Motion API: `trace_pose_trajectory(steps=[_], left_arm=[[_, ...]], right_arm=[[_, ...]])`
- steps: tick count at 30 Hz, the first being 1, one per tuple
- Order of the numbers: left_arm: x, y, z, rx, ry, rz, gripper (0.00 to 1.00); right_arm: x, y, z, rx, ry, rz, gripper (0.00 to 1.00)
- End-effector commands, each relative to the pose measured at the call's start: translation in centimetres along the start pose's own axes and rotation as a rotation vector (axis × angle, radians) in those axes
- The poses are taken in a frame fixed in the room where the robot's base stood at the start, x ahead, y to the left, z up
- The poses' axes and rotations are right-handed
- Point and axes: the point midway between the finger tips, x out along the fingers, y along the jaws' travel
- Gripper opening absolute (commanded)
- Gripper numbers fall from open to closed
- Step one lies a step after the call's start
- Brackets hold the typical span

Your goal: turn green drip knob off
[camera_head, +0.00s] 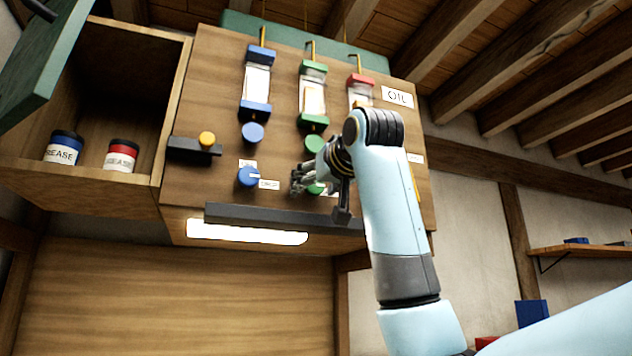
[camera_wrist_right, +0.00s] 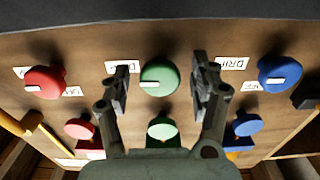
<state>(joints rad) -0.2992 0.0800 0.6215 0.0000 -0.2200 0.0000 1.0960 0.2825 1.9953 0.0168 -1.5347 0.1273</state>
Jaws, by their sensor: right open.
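The green drip knob (camera_wrist_right: 159,79) sits between the two open fingers of my right gripper (camera_wrist_right: 163,92) in the wrist view, with a white pointer mark across its face. In the head view the green knob (camera_head: 316,188) is mostly hidden behind my right gripper (camera_head: 306,182), which is at the panel's lower part. The fingers stand on either side of the knob and do not visibly close on it. White labels flank the knob; one reads DRIP (camera_wrist_right: 231,63). My left gripper does not show.
A blue knob (camera_head: 248,176) and a red knob (camera_wrist_right: 45,82) sit on either side. A dark ledge (camera_head: 270,216) runs below the knobs. Oil reservoirs hang above. An open cabinet (camera_head: 100,183) with grease jars stands at left; its green door (camera_head: 50,60) juts out.

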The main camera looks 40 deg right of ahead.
Motion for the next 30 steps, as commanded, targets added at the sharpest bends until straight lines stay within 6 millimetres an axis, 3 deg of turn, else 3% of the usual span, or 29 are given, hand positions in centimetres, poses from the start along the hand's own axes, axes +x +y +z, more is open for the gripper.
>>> trace_pose_trajectory(steps=[5, 17, 30], left_arm=[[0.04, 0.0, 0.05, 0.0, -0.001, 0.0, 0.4], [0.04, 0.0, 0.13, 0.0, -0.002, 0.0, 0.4], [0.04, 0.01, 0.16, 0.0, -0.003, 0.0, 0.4]], right_arm=[[-0.01, 0.01, 0.04, 0.0, 0.0, 0.0, 0.59], [-0.04, 0.0, 0.02, 0.0, 0.0, 0.0, 0.07], [-0.04, 0.02, 0.0, -0.099, 0.0, 0.0, 0.06]])
